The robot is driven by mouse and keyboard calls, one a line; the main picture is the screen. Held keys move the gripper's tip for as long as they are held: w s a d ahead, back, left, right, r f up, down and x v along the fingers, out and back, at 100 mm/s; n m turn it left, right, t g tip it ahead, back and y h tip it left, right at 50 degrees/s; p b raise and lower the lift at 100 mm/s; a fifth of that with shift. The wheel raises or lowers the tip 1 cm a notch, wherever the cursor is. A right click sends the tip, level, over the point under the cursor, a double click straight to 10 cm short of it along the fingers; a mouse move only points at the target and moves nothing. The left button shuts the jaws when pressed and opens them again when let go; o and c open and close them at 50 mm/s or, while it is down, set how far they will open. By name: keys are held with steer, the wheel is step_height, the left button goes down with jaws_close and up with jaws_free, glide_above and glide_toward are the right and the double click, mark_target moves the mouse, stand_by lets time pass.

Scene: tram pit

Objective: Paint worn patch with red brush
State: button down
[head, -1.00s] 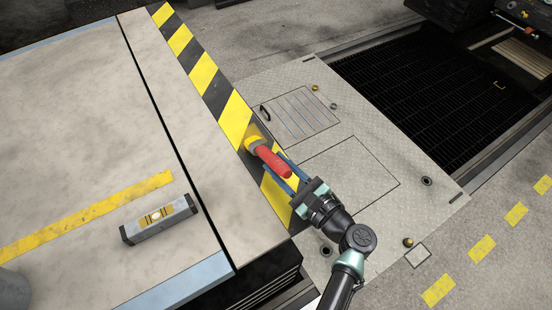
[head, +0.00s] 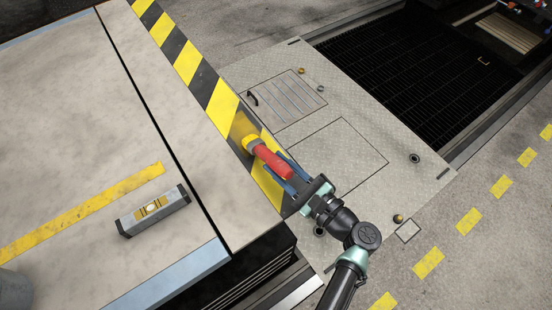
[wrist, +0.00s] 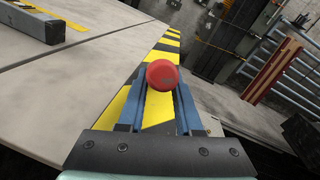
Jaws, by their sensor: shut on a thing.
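My gripper (head: 283,177) is shut on the red handle of the brush (head: 272,163). The brush has a yellow tip (head: 250,143), which is over the black and yellow striped edge band (head: 208,85) of the table. In the wrist view the round red handle end (wrist: 162,75) shows between the two blue fingers, with the striped band (wrist: 165,45) beyond it. The worn patch lies around the brush tip, where a dull yellow smear (head: 241,126) shows on the band. The brush and gripper hide part of it. I cannot tell whether the bristles touch the surface.
A grey spirit level (head: 153,211) lies on the table (head: 65,110), near a worn yellow line (head: 90,207). A grey cylinder (head: 12,285) stands at the lower left corner. Right of the table are a metal floor plate (head: 390,160) and a dark grated pit (head: 400,75).

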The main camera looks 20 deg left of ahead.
mark_target(251, 138)
steer(key=shift+p+v, duration=0.6)
steer(key=shift+v, duration=1.1)
steer(key=shift+s+d+f, duration=0.2)
steer(key=shift+s+d, duration=0.35)
steer(key=shift+s, duration=0.2)
steer(key=shift+r+x, duration=0.1)
steer(key=shift+x, duration=0.6)
steer(key=shift+r+x, duration=0.15)
steer(key=shift+x, duration=0.55)
steer(key=shift+w+d+x, duration=0.1)
steer(key=shift+w+x, duration=0.05)
steer(key=shift+x, duration=0.7)
steer(key=shift+w+d+x, duration=0.1)
steer(key=shift+w+x, duration=0.05)
steer(key=shift+x, duration=0.65)
steer(key=shift+w+d+x, duration=0.1)
steer(key=shift+w+x, duration=0.05)
steer(key=shift+x, duration=0.7)
steer(key=shift+w+b+x, duration=0.25)
steer(key=shift+b+x, duration=0.75)
steer(key=shift+x, duration=1.35)
steer(key=shift+w+b+x, duration=0.2)
steer(key=shift+b+x, duration=0.6)
steer(key=shift+x, duration=0.55)
steer(key=shift+w+a+r, duration=0.2)
steer(key=shift+w+a, duration=0.3)
